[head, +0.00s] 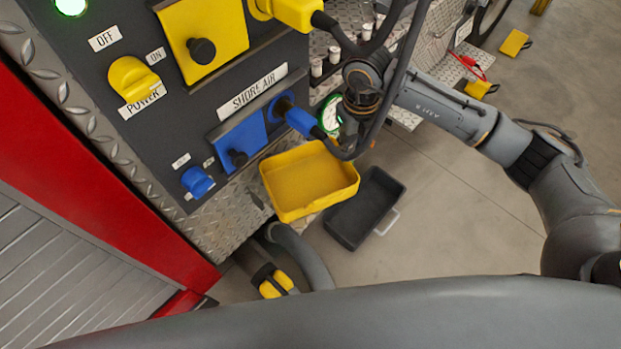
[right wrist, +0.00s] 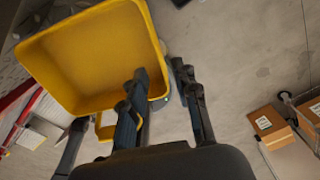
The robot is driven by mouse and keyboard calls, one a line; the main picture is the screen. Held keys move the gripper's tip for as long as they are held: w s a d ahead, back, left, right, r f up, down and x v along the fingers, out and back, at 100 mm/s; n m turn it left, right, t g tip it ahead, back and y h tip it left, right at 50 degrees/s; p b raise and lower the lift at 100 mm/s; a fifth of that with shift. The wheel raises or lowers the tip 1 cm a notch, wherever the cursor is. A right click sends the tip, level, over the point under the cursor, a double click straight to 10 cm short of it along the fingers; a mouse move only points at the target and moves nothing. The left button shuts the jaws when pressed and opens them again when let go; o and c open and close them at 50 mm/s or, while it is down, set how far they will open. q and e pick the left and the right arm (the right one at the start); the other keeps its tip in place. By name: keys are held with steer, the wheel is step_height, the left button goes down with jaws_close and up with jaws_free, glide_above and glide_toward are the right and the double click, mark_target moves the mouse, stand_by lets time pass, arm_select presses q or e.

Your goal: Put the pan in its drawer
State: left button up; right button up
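The yellow pan (head: 308,178), a shallow open tray, is tilted beside the truck's control panel and overlaps a dark drawer in the head view. It fills the upper left of the right wrist view (right wrist: 92,55). The dark grey drawer (head: 352,236) has a light handle and is empty where visible. My right gripper (right wrist: 160,72) has its fingertips apart near the pan's corner. One finger overlaps the pan and the other is outside its edge. Contact cannot be told. In the head view the right gripper is mostly hidden behind its wrist. My left gripper is not in view.
The panel (head: 160,115) with blue and yellow valves stands close on the left. A grey hose (head: 305,255) curves below the pan. Open floor (head: 450,220) lies right of the drawer. Cardboard boxes (right wrist: 268,125) show in the right wrist view.

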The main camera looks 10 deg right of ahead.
mark_target(348, 161)
step_height(348, 161, down, 6)
steer(key=shift+w+a+r+p, duration=0.1)
steer(key=shift+w+r+p, duration=0.1)
steer(key=shift+p, duration=0.7)
steer(key=shift+f, duration=0.2)
jaws_close()
